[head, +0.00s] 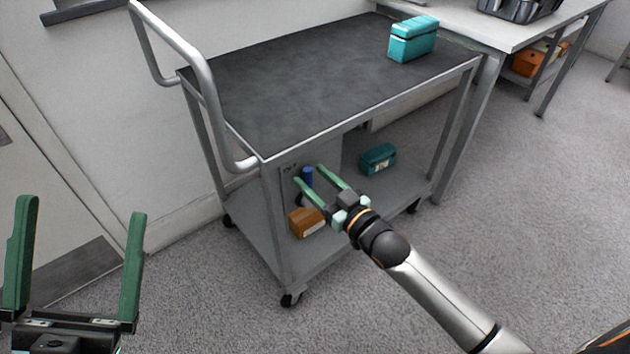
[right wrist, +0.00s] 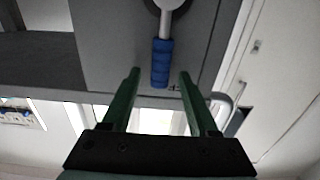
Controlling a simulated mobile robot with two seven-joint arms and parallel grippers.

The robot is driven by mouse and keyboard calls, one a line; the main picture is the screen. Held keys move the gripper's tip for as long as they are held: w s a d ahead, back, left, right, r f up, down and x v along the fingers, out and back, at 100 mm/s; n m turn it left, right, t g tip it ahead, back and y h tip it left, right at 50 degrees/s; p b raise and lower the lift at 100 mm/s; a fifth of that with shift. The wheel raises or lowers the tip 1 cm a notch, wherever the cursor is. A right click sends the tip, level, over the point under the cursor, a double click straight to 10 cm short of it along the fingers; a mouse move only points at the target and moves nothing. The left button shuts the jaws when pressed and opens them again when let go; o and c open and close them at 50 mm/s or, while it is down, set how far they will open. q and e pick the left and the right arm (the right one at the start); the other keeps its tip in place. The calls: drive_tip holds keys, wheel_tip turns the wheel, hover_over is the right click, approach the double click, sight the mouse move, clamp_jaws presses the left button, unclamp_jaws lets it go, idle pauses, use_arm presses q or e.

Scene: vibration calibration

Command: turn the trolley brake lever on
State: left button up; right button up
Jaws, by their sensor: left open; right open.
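The trolley (head: 300,85) has a dark top, a metal push handle and a grey panel (head: 328,152) beneath the top at its near end. The brake lever's blue grip (head: 308,178) shows on that panel. In the right wrist view the blue grip (right wrist: 161,62) hangs from a pale metal shaft on a round pivot at the top edge. My right gripper (head: 309,174) is open, with one finger to each side of the grip's end; its fingertips (right wrist: 160,74) do not close on it. My left gripper (head: 82,206) is open and empty, away from the trolley at lower left.
A teal case (head: 412,40) stands on the trolley top. A teal box (head: 378,159) and an orange-brown box (head: 305,222) sit on the lower shelf. A workbench (head: 470,22) stands behind at right. The carpet in front is clear.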

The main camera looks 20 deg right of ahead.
drive_tip(key=shift+c, duration=0.3)
clamp_jaws()
idle(1.1)
